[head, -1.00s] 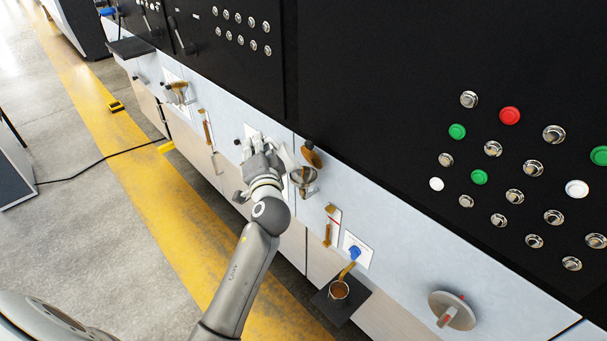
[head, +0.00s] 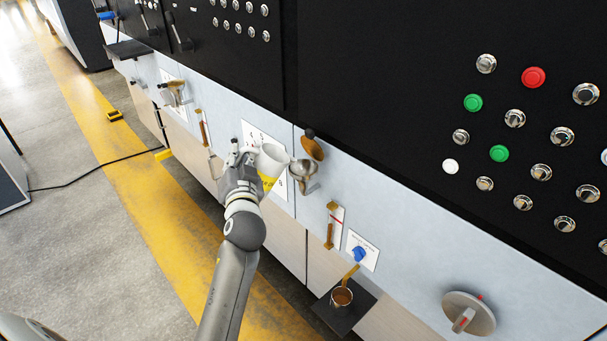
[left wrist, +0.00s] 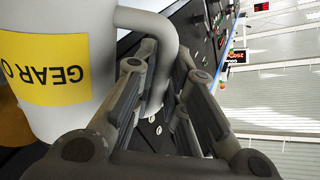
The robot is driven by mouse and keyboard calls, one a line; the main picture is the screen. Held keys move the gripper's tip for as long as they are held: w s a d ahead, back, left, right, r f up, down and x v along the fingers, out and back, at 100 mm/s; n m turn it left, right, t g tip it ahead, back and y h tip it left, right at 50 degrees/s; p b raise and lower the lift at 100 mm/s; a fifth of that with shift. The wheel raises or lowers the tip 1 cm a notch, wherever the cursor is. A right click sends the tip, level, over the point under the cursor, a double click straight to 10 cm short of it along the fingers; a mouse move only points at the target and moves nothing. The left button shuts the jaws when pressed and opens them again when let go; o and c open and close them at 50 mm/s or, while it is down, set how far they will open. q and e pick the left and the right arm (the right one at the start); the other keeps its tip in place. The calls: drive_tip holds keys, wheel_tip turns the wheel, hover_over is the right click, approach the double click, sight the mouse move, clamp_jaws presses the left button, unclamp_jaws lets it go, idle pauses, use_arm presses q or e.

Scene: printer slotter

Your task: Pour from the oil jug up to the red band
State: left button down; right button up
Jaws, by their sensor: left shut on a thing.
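The white oil jug (head: 270,160) with a yellow label is held by my left gripper (head: 243,158) in front of the machine panel. In the left wrist view, my left gripper (left wrist: 165,115) is shut around the handle of the jug (left wrist: 85,15), whose label reads "GEAR O". The jug's top is just left of an open metal filler cup (head: 302,170) with its bronze lid (head: 312,148) raised. I see no oil stream. A sight gauge (head: 330,228) to the right has a red band; its amber column shows below the band. My right gripper is out of view.
Another filler (head: 176,92) and gauge (head: 203,130) are at the left. A blue knob (head: 358,254) and a small cup (head: 341,297) on a black shelf (head: 350,317) are at the lower right, near a round handwheel (head: 468,314). A cable (head: 80,178) crosses the floor.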

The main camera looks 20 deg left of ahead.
use_arm(q)
drive_tip(key=shift+s+a+f+n+b, duration=1.45)
drive_tip(key=shift+a+f+n+b, duration=0.5)
drive_tip(key=shift+f+n+b, duration=1.55)
wheel_tip(320, 180, up, 3)
drive_tip(key=p, duration=0.4)
drive_tip(key=shift+r+m+p, duration=0.15)
drive_tip(key=shift+m+p, duration=0.15)
drive_tip(key=shift+p, duration=0.1)
drive_tip(key=s+d+f+m+t+h, duration=0.1)
drive_tip(key=s+d+m+h, duration=0.1)
drive_tip(key=s+d, duration=0.3)
drive_tip(key=s+d+f+m+t+h, duration=0.1)
drive_tip(key=s+d+h, duration=0.4)
drive_tip(key=d, duration=0.7)
drive_tip(key=s+d+f+m+t+h, duration=0.1)
drive_tip(key=s+d+f+m+h, duration=0.1)
drive_tip(key=s+d+m+h, duration=0.2)
drive_tip(key=s+d, duration=0.2)
drive_tip(key=d, duration=0.2)
drive_tip(key=shift+s+d+f+m+t+p, duration=0.2)
drive_tip(key=shift+f+m+t+p, duration=0.1)
drive_tip(key=shift+f+t+p, duration=0.1)
